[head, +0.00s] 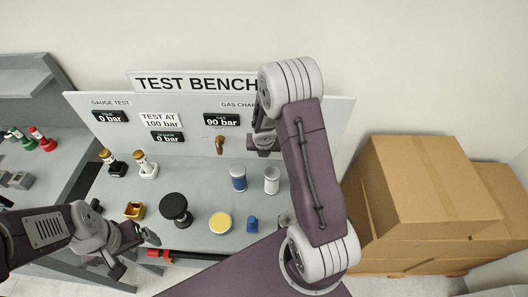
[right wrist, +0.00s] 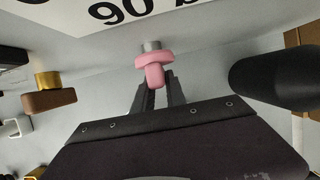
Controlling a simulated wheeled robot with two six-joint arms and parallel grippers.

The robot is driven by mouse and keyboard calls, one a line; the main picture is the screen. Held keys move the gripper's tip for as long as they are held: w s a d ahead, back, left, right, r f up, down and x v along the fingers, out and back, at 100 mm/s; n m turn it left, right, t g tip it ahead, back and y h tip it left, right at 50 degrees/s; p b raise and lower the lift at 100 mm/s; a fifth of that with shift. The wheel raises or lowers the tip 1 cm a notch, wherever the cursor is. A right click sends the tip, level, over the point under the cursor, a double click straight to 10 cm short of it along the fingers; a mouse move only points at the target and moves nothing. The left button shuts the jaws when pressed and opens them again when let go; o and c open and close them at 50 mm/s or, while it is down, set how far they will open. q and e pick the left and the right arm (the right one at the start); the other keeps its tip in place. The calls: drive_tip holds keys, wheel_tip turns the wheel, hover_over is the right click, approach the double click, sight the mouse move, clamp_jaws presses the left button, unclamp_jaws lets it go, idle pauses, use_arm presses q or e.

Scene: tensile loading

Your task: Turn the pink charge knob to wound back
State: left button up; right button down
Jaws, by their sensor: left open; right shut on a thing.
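The pink charge knob (right wrist: 154,65) shows in the right wrist view on a short grey shaft, below a "90 bar" display. Its bar points towards my right gripper (right wrist: 160,88), which is shut on it with a dark finger at either side. In the head view my right arm hides the knob, and the gas display (head: 221,120) reads 90 bar. My left gripper (head: 135,253) is open and empty, low at the left near the bench's front edge.
A brown lever (head: 219,145) with a brass base (right wrist: 47,79) is left of the knob. Blue and white cylinders (head: 238,178), a black round part (head: 175,208) and a yellow disc (head: 220,222) stand on the bench. Cardboard boxes (head: 425,190) stand at the right.

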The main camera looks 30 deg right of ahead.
drive_tip(key=shift+w+r, duration=0.2)
drive_tip(key=c, duration=1.4)
unclamp_jaws()
drive_tip(key=shift+o, duration=0.2)
drive_tip(key=shift+f, duration=0.15)
drive_tip(key=p+v, duration=0.5)
drive_tip(key=v, duration=0.4)
drive_tip(key=shift+d, duration=0.1)
